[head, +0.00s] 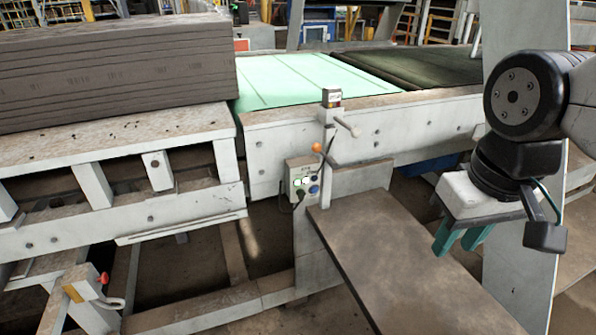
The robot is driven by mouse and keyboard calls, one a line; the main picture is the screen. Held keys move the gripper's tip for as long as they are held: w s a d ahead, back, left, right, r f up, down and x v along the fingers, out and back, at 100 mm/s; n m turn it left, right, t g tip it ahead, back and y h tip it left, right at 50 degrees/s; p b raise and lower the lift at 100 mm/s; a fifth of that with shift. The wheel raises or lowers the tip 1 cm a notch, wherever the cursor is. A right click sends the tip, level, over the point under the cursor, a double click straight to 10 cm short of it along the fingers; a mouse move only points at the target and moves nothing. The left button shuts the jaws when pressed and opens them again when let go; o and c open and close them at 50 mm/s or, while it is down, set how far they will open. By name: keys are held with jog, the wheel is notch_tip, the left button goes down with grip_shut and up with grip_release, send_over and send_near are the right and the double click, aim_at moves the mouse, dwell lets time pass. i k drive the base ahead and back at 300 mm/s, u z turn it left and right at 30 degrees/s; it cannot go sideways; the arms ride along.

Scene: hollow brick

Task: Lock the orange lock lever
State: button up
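The orange lock lever is a small orange ball knob (316,147) by a thin dark rod, at the side of the pale conveyor frame in the middle of the head view. It sits just above a small control box (299,180). Its exact tilt is too small to tell. My gripper (456,246) hangs at the right, well apart from the lever, with its teal fingers pointing down. The fingers stand apart with a gap between them and hold nothing visible.
A pale crank handle (347,127) sticks out right of the lever. A brown metal plate (405,265) lies below, and a pale slanted post (520,150) stands by my arm. A stack of grey-brown bricks (115,70) rests at left. A red knob (103,278) is at lower left.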

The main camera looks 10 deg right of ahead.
aim_at(317, 147)
jog(key=z, duration=0.85)
jog(key=k, duration=1)
jog(key=u, duration=1.2)
jog(key=i, duration=0.5)
